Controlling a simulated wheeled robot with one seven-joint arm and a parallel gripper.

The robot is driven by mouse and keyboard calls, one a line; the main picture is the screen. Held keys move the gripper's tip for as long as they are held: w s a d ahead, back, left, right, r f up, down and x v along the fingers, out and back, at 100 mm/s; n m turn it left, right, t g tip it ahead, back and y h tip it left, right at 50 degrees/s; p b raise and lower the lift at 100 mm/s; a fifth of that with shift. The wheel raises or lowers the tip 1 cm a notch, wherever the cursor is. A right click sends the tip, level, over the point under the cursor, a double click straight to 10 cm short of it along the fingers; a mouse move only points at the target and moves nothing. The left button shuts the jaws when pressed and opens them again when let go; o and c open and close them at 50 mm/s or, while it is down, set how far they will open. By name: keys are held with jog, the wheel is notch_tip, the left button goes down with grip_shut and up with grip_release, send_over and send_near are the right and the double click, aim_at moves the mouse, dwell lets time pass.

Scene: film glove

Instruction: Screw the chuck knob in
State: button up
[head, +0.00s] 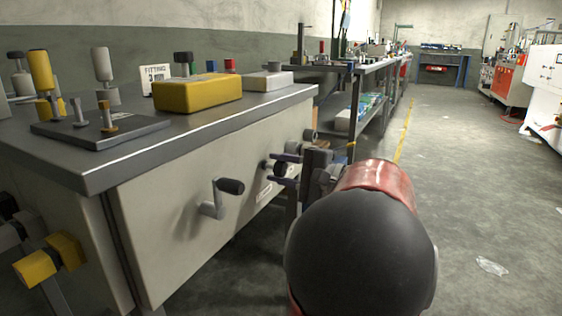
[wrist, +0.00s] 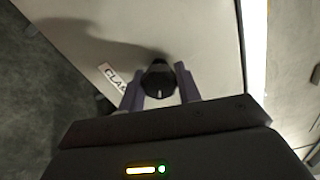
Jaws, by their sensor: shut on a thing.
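The chuck knob (wrist: 158,76) is a dark round knob with a short white mark. It is on the pale front panel of the bench cabinet, beside a label (wrist: 115,74) partly readable as "CLA". My gripper (wrist: 159,88) is shut on the knob, one purple-grey finger on each side. In the head view the dark knob (head: 267,165) shows at the right part of the panel, with my gripper (head: 284,168) at it. My arm partly hides this area, and how deep the knob sits cannot be told.
A crank handle (head: 222,198) sticks out of the panel left of my gripper. The bench top (head: 235,112) above carries a yellow box (head: 198,93) and a dark plate (head: 99,133) with pegs. Yellow-ended handles (head: 48,262) stick out at lower left. The floor (head: 480,215) at right is mostly clear.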

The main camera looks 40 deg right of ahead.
jog(key=m+p, duration=0.3)
jog(key=m, duration=0.1)
jog(key=shift+r+m, duration=0.1)
jog(key=shift+m, duration=0.2)
jog(key=m+p, duration=0.5)
jog(key=shift+s, duration=0.1)
jog(key=m+p, duration=0.3)
jog(key=m, duration=0.1)
jog(key=shift+p, duration=0.3)
jog(key=m, duration=0.2)
jog(key=m+p, duration=0.1)
jog(key=shift+f+m, duration=0.25)
jog(key=shift+m, duration=0.15)
jog(key=m, duration=0.4)
jog(key=shift+m, duration=0.3)
jog(key=m, duration=0.9)
jog(key=shift+m, duration=2.7)
